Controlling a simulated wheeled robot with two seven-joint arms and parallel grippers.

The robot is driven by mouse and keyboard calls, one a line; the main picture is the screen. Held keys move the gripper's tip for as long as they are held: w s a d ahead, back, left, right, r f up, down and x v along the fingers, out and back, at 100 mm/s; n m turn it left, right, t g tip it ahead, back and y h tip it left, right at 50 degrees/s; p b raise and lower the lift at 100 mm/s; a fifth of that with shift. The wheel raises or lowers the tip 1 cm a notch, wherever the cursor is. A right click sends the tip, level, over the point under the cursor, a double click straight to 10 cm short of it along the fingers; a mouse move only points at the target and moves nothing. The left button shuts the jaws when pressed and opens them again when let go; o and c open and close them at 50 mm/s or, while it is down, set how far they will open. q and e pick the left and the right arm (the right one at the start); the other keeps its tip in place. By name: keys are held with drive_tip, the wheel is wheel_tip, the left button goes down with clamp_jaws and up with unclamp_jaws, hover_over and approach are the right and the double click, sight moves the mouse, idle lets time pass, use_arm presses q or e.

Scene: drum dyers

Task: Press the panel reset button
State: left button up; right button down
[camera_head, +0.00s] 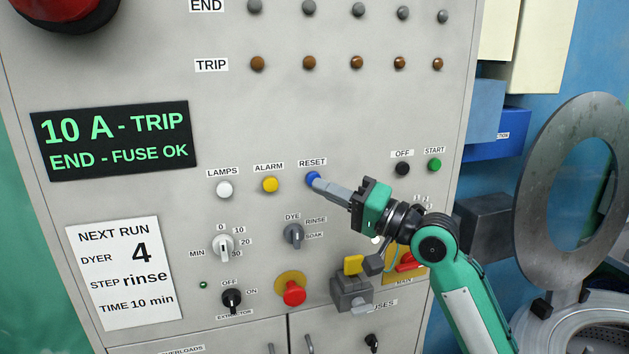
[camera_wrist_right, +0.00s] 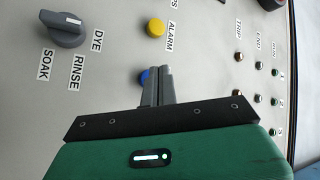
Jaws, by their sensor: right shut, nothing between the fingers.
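The blue reset button (camera_head: 313,178) sits on the grey panel under the label RESET, right of the yellow alarm button (camera_head: 270,184). My right gripper (camera_head: 322,184) is shut with nothing in it. Its fingertips are at the blue button and overlap its right side in the head view; I cannot tell whether they touch or press it. In the right wrist view the blue button (camera_wrist_right: 145,76) shows partly behind the shut fingers (camera_wrist_right: 157,85). My left gripper is not in view.
Nearby on the panel are the white lamps button (camera_head: 224,189), black off button (camera_head: 402,168) and green start button (camera_head: 434,164). Below are a rotary dye switch (camera_head: 293,235) and a red mushroom button (camera_head: 293,292). A display (camera_head: 118,140) reads "10 A - TRIP, END - FUSE OK".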

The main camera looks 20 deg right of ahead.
drive_tip(key=shift+w, duration=0.15)
drive_tip(key=shift+w, duration=0.3)
drive_tip(key=shift+w, duration=0.45)
idle(0.9)
drive_tip(key=shift+s, duration=0.1)
drive_tip(key=shift+s+p, duration=0.35)
drive_tip(key=shift+s, duration=0.45)
drive_tip(key=shift+s+p, duration=0.65)
drive_tip(key=shift+s, duration=1.85)
